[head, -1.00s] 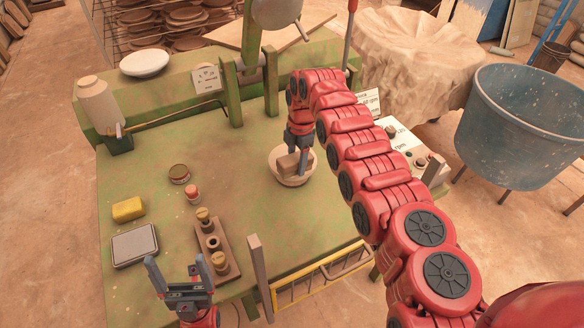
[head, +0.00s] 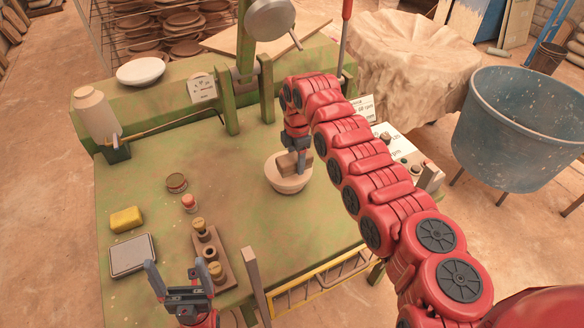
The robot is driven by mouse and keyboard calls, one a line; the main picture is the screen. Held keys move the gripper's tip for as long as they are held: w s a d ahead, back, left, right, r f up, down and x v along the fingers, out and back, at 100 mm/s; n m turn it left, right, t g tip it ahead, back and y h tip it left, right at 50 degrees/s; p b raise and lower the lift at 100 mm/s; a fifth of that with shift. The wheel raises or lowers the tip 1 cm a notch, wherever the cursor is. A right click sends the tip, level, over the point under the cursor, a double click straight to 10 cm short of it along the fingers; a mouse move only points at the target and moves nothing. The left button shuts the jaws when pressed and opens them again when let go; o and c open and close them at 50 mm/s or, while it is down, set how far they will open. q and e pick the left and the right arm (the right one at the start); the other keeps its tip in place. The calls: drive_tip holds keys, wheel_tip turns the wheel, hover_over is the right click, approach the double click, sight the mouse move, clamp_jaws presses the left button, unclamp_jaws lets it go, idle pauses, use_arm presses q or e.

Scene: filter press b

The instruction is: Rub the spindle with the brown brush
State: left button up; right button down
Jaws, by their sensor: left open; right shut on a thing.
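My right gripper (head: 294,152) reaches down over a pale round bowl (head: 289,184) on the green bench. It is shut on a light brown block, which I take to be the brown brush (head: 288,164); its lower part is inside the bowl and no bristles show. I cannot tell whether it touches the bowl's bottom. The spindle is hard to make out; it may be the shaft between the green posts (head: 267,90) at the back, partly hidden. My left gripper (head: 177,272) is open and empty at the bench's front left, beside a wooden holder.
The wooden holder (head: 228,282) carries brass-topped pieces. A control panel (head: 428,178) is at the right. The bench's middle is clear.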

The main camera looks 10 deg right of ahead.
sight(284, 163)
drive_tip(key=a, duration=0.1)
drive_tip(key=s+a+f, duration=0.1)
drive_tip(key=a, duration=0.1)
drive_tip(key=shift+s+a+f, duration=0.15)
drive_tip(key=shift+s, duration=0.2)
drive_tip(key=shift+s+g, duration=0.2)
drive_tip(key=shift+g, duration=0.1)
drive_tip(key=shift+s+a+r+p, duration=0.1)
drive_tip(key=shift+r+p, duration=0.1)
drive_tip(key=shift+r, duration=1.25)
drive_tip(key=shift+a+r+p, duration=0.1)
drive_tip(key=shift+r+p, duration=0.05)
drive_tip(key=shift+r, duration=1.25)
drive_tip(key=shift+d+r, duration=0.1)
drive_tip(key=shift+r, duration=1.35)
